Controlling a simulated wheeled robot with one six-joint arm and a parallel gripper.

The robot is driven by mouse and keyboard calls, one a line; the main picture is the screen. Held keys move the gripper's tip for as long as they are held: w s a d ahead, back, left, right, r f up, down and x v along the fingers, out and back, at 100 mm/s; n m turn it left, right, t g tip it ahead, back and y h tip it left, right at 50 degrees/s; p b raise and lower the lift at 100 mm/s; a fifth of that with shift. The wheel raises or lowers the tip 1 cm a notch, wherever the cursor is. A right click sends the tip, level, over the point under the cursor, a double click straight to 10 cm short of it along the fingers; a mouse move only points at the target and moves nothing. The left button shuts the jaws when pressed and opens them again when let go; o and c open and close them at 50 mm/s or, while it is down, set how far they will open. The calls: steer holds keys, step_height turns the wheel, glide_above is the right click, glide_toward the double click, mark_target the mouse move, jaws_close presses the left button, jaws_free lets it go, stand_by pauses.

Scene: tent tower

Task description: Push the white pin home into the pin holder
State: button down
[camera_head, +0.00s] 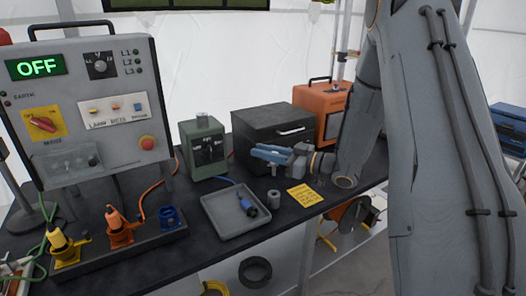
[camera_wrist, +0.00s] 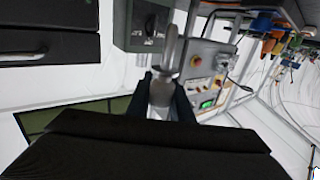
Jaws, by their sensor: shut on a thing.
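My gripper (camera_head: 268,154), with blue fingers, is at the end of my arm, in front of the dark grey box in the head view. In the wrist view my gripper (camera_wrist: 164,98) is shut on a pale grey-white thing, which I take to be the white pin (camera_wrist: 170,50); a slim rod part of it sticks up past the fingertips. The pin is hard to make out in the head view. A small grey cylinder (camera_head: 273,198) stands upright on the table below my gripper and apart from it. It may be the pin holder, but I cannot tell for sure.
A grey tray (camera_head: 218,226) with a blue-and-dark connector (camera_head: 247,205) lies left of the cylinder. A yellow note (camera_head: 305,195) lies to its right. A dark box (camera_head: 249,137), an orange case (camera_head: 310,97) and a green device (camera_head: 202,150) stand behind. The control panel (camera_head: 95,110) reads OFF.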

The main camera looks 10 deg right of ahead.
steer(key=shift+s+f, duration=0.1)
steer(key=shift+f+b, duration=1.4)
steer(key=shift+f, duration=1.45)
steer(key=shift+f+b, duration=0.95)
steer(key=shift+f, duration=1.55)
steer(key=shift+r, duration=0.2)
steer(key=shift+r+p, duration=1.65)
steer(key=shift+r, duration=0.4)
